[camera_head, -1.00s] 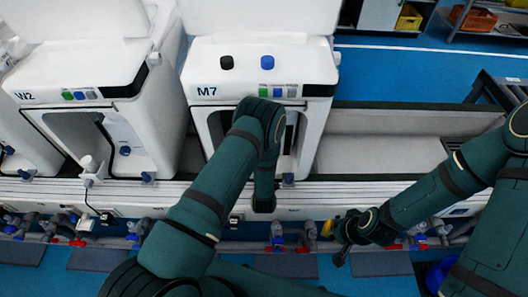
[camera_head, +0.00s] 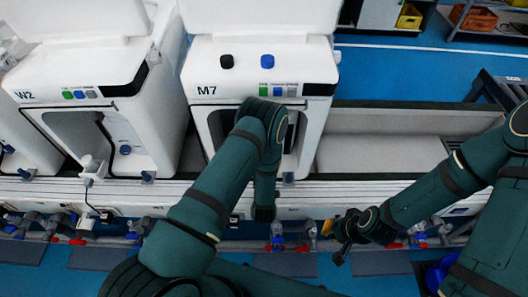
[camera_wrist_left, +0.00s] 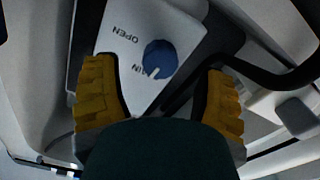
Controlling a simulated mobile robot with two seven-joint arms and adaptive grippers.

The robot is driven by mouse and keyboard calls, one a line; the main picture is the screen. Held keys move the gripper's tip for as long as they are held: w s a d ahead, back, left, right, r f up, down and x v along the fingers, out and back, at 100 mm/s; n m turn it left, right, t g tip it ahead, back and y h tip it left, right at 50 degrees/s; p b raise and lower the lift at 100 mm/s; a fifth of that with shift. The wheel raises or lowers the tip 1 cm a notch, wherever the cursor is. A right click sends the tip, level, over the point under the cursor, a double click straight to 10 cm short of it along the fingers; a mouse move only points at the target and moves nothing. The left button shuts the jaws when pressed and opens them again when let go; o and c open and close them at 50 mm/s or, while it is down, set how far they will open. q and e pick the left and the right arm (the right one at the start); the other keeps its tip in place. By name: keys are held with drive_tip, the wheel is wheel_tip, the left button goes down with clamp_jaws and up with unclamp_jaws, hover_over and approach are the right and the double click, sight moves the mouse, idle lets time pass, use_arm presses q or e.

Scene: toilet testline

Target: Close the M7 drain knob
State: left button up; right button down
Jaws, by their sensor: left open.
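The M7 unit (camera_head: 262,75) is a white machine at the upper middle of the head view. My left arm reaches across its front opening, and my left gripper is hidden there. In the left wrist view, a round blue knob (camera_wrist_left: 160,59) sits on a white plate (camera_wrist_left: 124,48) lettered "OPEN" and, partly hidden, "AIN". My left gripper (camera_wrist_left: 158,72) has its yellow fingers spread wide, with the knob in the gap between them in the picture. Contact cannot be seen. My right gripper (camera_head: 346,236) hangs low at the right, away from the unit; its finger gap is unclear.
The W2 unit (camera_head: 75,70) stands left of M7. A rail (camera_head: 350,190) with valves and pipes below runs along the front. A dark bar (camera_wrist_left: 268,70) crosses the right of the left wrist view. An empty bay (camera_head: 390,150) lies right of M7.

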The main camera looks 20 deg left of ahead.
use_arm(q)
drive_tip(key=v, duration=0.8)
drive_tip(key=shift+s, duration=0.3)
drive_tip(key=shift+d+r, duration=0.1)
